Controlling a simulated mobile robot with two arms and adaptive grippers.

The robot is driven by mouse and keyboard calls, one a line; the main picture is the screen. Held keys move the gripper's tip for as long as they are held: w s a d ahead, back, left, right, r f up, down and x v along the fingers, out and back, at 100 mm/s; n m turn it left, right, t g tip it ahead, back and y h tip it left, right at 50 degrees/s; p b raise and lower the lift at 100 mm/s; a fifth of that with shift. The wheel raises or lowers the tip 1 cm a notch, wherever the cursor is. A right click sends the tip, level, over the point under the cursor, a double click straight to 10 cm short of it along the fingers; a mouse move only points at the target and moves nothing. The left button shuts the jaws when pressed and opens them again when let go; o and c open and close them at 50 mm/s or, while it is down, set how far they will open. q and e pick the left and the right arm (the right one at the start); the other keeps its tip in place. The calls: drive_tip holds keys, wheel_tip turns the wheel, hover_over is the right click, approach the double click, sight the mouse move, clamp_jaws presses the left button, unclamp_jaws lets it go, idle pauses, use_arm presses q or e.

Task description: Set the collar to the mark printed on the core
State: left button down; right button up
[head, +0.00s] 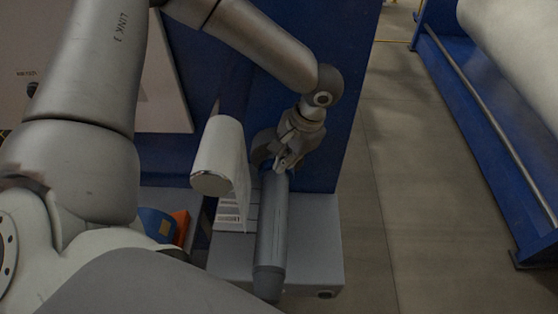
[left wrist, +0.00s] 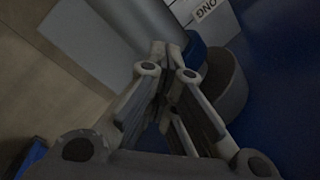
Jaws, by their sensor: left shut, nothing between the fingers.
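The core looks to be the long grey cylinder (head: 271,235), running from the blue panel towards me above a grey ledge. At its far end a dark grey rounded part (head: 262,147), perhaps the collar, shows beside my left gripper (head: 281,164). In the left wrist view a dark grey round part (left wrist: 230,88) and a blue band (left wrist: 194,48) lie just beyond the fingertips (left wrist: 166,58). My left gripper is shut and empty, close to the core's far end; I cannot tell whether it touches. The printed mark cannot be made out. My right gripper is out of view.
A white roll (head: 218,150) sticks out left of the core, its sheet hanging down. The grey ledge (head: 315,240) is below, with a blue and orange item (head: 160,223) to the left. A blue panel (head: 350,70) stands behind. Floor (head: 400,170) is open to the right.

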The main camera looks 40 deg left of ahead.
use_arm(q)
drive_tip(key=shift+s+a+f+g, duration=0.2)
drive_tip(key=shift+s+a+f, duration=0.1)
drive_tip(key=shift+s+f, duration=0.25)
drive_tip(key=shift+s+a+f+g, duration=0.2)
drive_tip(key=shift+s+a+f, duration=0.05)
drive_tip(key=shift+s+f, duration=0.3)
drive_tip(key=shift+s+d, duration=0.3)
drive_tip(key=shift+s, duration=0.25)
drive_tip(key=shift+w+r+p, duration=0.25)
drive_tip(key=shift+r+p, duration=0.15)
drive_tip(key=shift+r, duration=0.4)
wheel_tip(320, 180, up, 8)
drive_tip(key=a+p, duration=0.1)
drive_tip(key=p, duration=0.4)
drive_tip(key=shift+w+f, duration=0.2)
drive_tip(key=shift+w, duration=0.2)
drive_tip(key=shift+a, duration=0.1)
drive_tip(key=shift+d+f, duration=0.1)
drive_tip(key=shift+d, duration=0.1)
